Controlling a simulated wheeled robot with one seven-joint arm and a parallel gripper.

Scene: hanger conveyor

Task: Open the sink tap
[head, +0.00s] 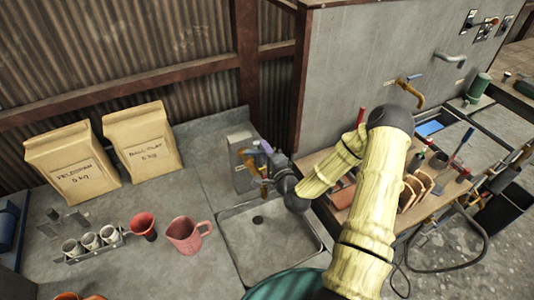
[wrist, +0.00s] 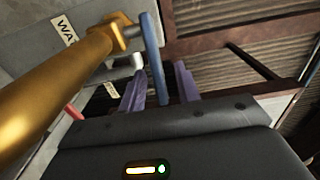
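The brass sink tap (head: 249,168) stands at the back of the grey sink (head: 232,256), partly hidden by my gripper. In the wrist view the brass tap (wrist: 40,75) runs large along the left, with its blue lever (wrist: 152,45) at upper middle. My gripper (head: 264,148) is at the tap, above the sink's back edge. In the wrist view its two purple fingers (wrist: 160,88) are apart. The blue lever lies in line with the gap between them, nearer the camera. I cannot tell whether either finger touches it.
A pink jug (head: 187,236), a red cup (head: 143,226) and a rack of cups (head: 91,243) stand left of the sink. Two clay bags (head: 142,141) lean on the corrugated wall. Another brass tap (head: 410,92) is on the grey partition at right.

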